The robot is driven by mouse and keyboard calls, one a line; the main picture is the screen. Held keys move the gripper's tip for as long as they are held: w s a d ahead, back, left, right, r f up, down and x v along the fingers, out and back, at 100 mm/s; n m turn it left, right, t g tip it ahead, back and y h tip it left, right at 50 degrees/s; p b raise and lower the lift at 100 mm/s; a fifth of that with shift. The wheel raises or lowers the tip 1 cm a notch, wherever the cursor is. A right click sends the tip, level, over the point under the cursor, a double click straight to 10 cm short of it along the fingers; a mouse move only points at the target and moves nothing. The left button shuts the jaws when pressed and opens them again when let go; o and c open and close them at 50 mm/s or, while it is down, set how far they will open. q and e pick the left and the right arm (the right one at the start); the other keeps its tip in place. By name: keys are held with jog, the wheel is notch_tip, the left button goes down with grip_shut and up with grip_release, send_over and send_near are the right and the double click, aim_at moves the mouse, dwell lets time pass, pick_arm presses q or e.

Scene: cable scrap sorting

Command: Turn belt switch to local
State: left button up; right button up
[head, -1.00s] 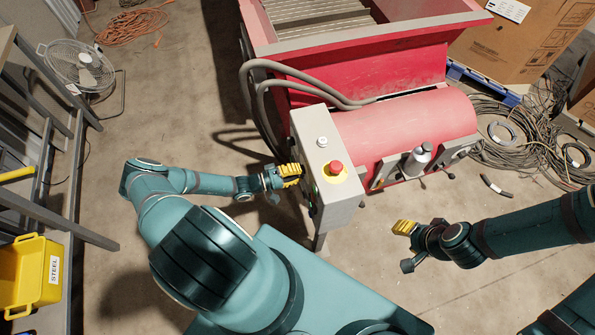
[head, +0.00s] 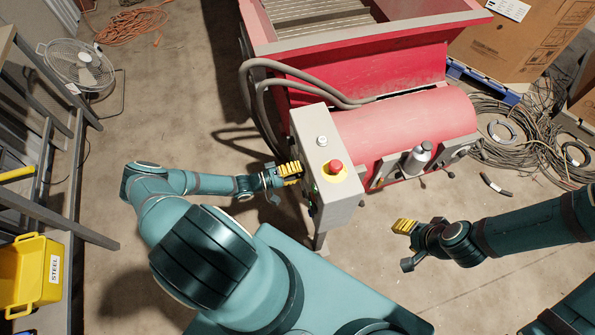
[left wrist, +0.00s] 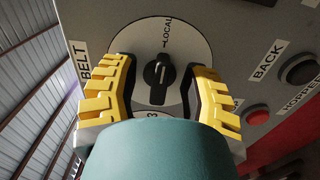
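The belt switch (left wrist: 157,78) is a black rotary knob on a round pale plate beside a "BELT" label in the left wrist view. The word "LOCAL" (left wrist: 167,34) is printed at the top of the plate. The knob's grip stands roughly upright in the picture; which mark it points to is hard to tell. My left gripper (left wrist: 160,92) is open, its yellow fingers on either side of the knob with gaps. In the head view the left gripper (head: 290,173) is at the left side of the grey control box (head: 336,200). My right gripper (head: 404,228) hangs clear of the box.
The box top carries a red emergency button (head: 336,167) and a white knob (head: 322,141). A red button (left wrist: 257,114) and a black button (left wrist: 298,70) sit right of the switch. The red machine (head: 410,125) stands behind. A yellow bin (head: 35,270) is at left.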

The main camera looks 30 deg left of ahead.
pick_arm(q)
jog(key=shift+s, duration=0.1)
jog(key=v, duration=1.2)
dwell(0.4)
jog(key=shift+a, duration=0.1)
